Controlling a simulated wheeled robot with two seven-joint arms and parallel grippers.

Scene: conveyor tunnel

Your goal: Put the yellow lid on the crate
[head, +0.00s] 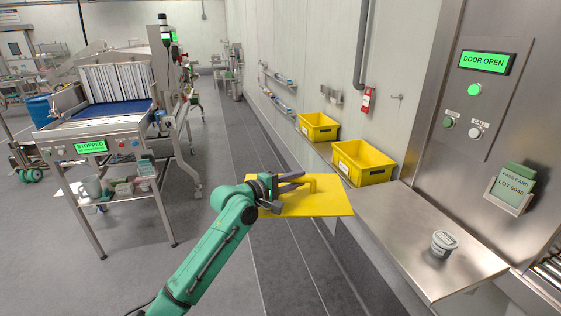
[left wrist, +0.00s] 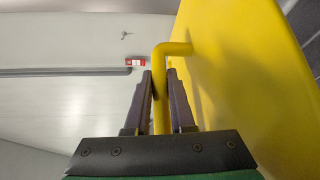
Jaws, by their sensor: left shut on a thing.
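The yellow lid (head: 328,203) is a flat plate with a bent-rod handle, held out over the floor in front of the steel bench. My left gripper (head: 303,181) is shut on its handle. In the left wrist view the two fingers (left wrist: 159,78) are on either side of the yellow handle (left wrist: 176,48), and the lid plate (left wrist: 235,70) fills the right side. Two yellow crates stand along the right wall: a nearer one (head: 377,175) and a farther one (head: 319,133). Both look open-topped. The lid is apart from both. My right gripper is not in view.
A steel bench (head: 405,225) runs along the right wall, with a small grey-lidded tub (head: 444,242) on it. A steel panel with a "DOOR OPEN" sign (head: 485,62) is at right. A conveyor with a "STOPPED" sign (head: 90,147) stands at left. Floor between is clear.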

